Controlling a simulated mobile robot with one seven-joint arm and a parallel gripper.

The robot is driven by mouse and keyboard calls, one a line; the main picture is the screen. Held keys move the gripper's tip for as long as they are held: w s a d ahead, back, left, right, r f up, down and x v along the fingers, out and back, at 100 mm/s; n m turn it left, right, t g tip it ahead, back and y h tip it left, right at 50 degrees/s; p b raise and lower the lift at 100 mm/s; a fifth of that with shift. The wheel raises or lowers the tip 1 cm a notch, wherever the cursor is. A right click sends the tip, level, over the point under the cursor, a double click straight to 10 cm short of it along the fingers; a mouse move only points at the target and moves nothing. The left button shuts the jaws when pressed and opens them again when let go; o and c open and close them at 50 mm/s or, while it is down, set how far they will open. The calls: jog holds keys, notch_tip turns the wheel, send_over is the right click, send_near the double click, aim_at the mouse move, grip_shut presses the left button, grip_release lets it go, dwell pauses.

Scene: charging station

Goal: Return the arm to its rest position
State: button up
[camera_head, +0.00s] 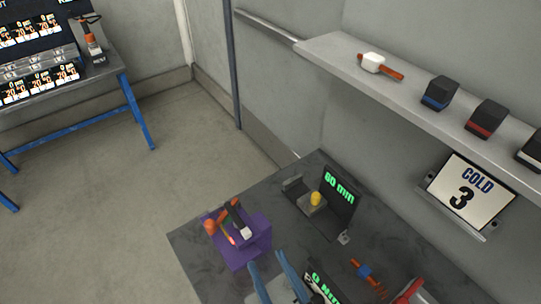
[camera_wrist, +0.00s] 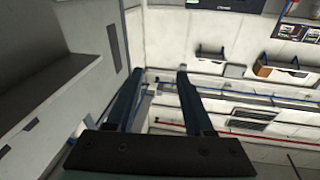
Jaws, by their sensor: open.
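My gripper (camera_head: 266,259) shows at the bottom of the head view, its two blue fingers apart with nothing between them. It is over the front part of the dark table (camera_head: 200,257), just right of a purple stand (camera_head: 238,258). In the wrist view my gripper (camera_wrist: 160,72) is also open and empty, with distant room walls and shelving beyond the fingertips. The rest of my arm is not clearly visible in the head view.
The purple stand holds a dark and orange tool (camera_head: 230,222). Behind is a black dock (camera_head: 338,203) with a green display and a yellow piece (camera_head: 316,198). Floor at left is clear.

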jog(key=w+a+r+m+t+h+b, duration=0.25)
jog(key=w+r, duration=0.25)
jog(key=r, duration=0.5)
jog(key=w+a+r+m+t+h+b, duration=0.25)
jog(key=w+r, duration=0.35)
jog(key=r, duration=0.4)
jog(key=s+d+r+t+h+b, duration=0.1)
jog(key=s+r, duration=0.3)
jog(key=r, duration=0.8)
jog(key=s+d+r+t+h+b, duration=0.2)
jog(key=s+d+r+t, duration=0.2)
jog(key=r, duration=0.8)
jog(key=shift+s+n, duration=0.25)
jog(key=shift+n, duration=0.15)
jog(key=shift+f, duration=0.1)
